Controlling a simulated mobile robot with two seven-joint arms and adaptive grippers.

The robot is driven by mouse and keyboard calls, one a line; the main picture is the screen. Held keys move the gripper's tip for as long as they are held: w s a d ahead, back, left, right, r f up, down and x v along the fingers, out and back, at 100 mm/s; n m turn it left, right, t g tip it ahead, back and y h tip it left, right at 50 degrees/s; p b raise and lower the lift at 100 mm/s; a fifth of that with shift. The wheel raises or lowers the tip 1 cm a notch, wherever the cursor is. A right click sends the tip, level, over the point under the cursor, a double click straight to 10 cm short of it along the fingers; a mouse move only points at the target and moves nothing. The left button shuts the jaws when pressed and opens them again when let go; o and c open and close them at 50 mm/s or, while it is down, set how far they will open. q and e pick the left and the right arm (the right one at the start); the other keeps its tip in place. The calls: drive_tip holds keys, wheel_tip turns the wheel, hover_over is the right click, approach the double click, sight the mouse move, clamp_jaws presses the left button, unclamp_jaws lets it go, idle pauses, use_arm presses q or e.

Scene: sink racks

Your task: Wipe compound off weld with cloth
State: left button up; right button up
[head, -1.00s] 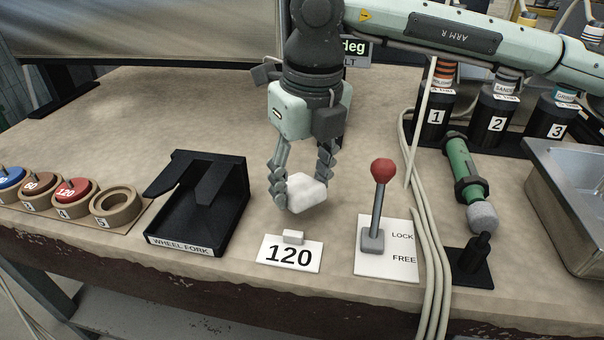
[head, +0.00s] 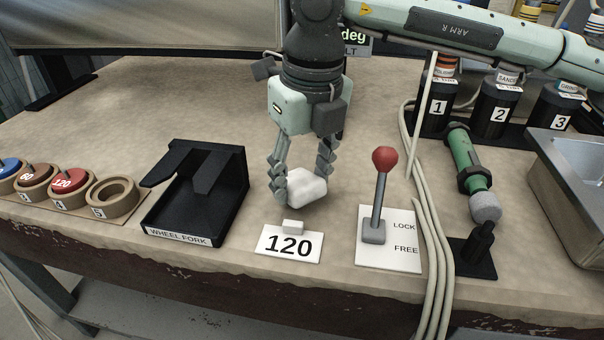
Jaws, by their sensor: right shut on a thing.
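A white folded cloth (head: 307,190) is held by my right gripper (head: 299,180). The fingers are shut on its upper part, and it hangs just above or at the bench top; I cannot tell if it touches. It is behind the 120 card. I make out no weld or compound in this view. My left gripper is not in view.
A black wheel fork holder (head: 200,205) stands left of the cloth. A red-knobbed lever (head: 381,190) stands to the right, near cables (head: 425,240), a green tool (head: 468,165) and a metal sink (head: 575,190). The 120 card (head: 290,244) lies in front. The bench's back left is clear.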

sight(308, 184)
drive_tip(key=shift+f+b, duration=0.35)
drive_tip(key=shift+f, duration=0.05)
drive_tip(key=o, duration=1.1)
drive_tip(key=r, duration=0.8)
drive_tip(key=s+r, duration=0.1)
drive_tip(key=r, duration=0.3)
drive_tip(key=shift+s+d, duration=0.1)
drive_tip(key=shift+d, duration=0.3)
